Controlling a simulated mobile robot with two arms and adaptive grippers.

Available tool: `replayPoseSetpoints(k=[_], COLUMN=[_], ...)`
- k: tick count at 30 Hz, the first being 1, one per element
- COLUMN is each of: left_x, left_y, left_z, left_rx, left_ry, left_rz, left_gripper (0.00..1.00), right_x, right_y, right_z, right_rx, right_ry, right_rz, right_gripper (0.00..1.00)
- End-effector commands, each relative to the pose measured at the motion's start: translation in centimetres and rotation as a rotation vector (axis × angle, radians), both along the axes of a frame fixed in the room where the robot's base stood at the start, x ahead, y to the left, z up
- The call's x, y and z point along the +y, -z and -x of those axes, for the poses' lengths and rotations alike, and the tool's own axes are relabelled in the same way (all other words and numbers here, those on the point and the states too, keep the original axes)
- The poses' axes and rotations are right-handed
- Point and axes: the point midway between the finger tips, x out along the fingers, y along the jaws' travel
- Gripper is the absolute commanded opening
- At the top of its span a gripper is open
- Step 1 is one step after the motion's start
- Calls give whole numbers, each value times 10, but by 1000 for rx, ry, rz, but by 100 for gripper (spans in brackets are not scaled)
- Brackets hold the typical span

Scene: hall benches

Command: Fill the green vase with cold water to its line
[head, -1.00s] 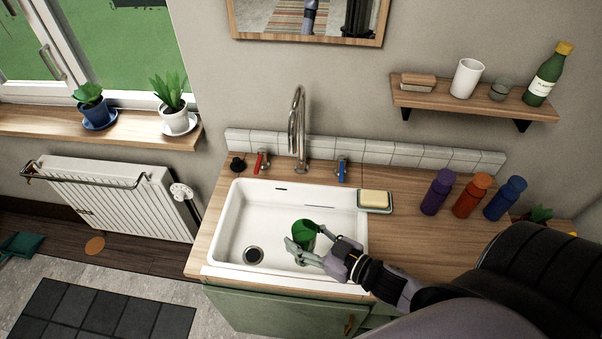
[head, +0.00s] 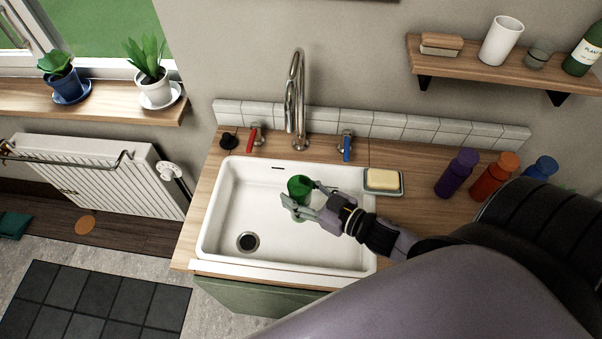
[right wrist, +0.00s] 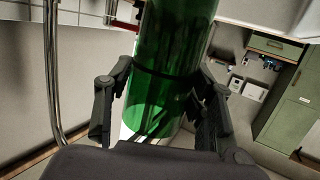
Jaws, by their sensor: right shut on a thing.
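The green vase (head: 299,186) is held by my right gripper (head: 303,198) over the white sink basin (head: 225,215), below and slightly in front of the tap spout. The right wrist view shows the translucent green vase (right wrist: 168,40) between the two fingers, with a dark band around it. No water level can be made out in it. The curved metal tap (head: 296,105) stands behind the basin. A red handle (head: 252,134) is on its left and a blue handle (head: 347,148) on its right. No stream shows at the spout. My left gripper is out of view.
A soap dish (head: 383,190) with yellow soap sits at the basin's right rim. Purple (head: 457,173) and orange (head: 494,177) bottles and a blue one stand farther right. A shelf (head: 500,68) hangs above. The basin's left part, with the drain (head: 248,242), is empty.

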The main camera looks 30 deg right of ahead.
Motion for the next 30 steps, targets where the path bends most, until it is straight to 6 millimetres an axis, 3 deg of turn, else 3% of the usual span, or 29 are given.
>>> replayPoseSetpoints(k=[1, 12, 26, 30], left_x=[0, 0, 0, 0], left_y=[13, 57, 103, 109], left_z=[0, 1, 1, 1], left_rx=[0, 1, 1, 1], left_ry=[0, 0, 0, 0], left_rz=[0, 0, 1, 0], left_gripper=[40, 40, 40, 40], right_x=[0, -3, -10, -10], right_y=[12, 52, 91, 102], right_z=[-2, -16, -51, -50], right_rx=[-1, -2, -3, 1], right_ry=[-1, -1, -1, -1], right_rz=[0, 0, 1, -2], right_gripper=[16, 16, 16, 16])
